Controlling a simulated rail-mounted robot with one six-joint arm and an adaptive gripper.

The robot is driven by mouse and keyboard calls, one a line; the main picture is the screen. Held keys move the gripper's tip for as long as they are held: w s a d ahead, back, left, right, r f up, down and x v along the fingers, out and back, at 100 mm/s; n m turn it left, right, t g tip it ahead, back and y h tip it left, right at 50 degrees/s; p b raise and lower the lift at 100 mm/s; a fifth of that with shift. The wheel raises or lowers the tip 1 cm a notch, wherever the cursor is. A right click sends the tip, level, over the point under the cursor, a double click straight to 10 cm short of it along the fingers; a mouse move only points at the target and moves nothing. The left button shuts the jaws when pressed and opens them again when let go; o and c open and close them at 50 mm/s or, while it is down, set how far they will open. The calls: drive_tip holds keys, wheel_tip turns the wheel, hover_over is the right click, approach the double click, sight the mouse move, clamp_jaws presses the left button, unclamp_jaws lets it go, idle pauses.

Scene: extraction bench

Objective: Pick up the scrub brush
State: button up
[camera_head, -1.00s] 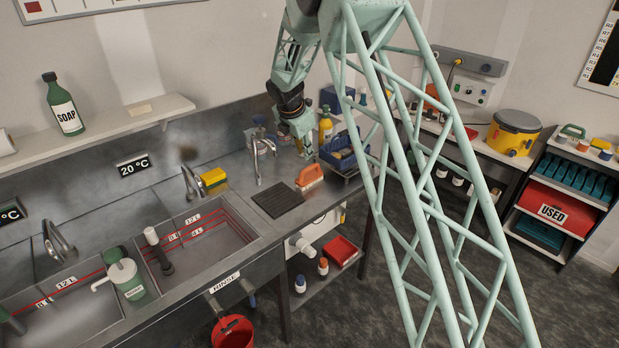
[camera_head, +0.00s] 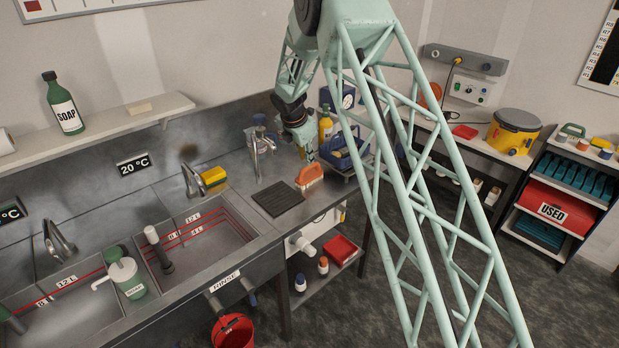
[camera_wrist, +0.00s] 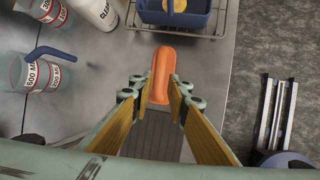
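The scrub brush (camera_head: 310,174), with an orange top and a pale lower part, stands on the steel bench to the right of the sink. My gripper (camera_head: 308,157) is low over the bench, right at the brush in the head view. In the wrist view my gripper (camera_wrist: 161,92) is open, with one yellow finger on each side of the brush's near end. I cannot tell whether a finger touches it.
A dark ribbed mat (camera_head: 277,199) lies beside the brush. A blue caddy (camera_head: 345,152) on a wire rack is close on the right, and a yellow bottle (camera_head: 325,125) stands behind. Measuring jugs (camera_wrist: 42,72) stand left in the wrist view.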

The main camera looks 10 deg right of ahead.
sight(309, 168)
drive_tip(key=shift+x, duration=1.75)
drive_tip(key=shift+p+x, duration=0.3)
drive_tip(key=shift+x, duration=2.35)
drive_tip(key=shift+w, duration=0.1)
clamp_jaws()
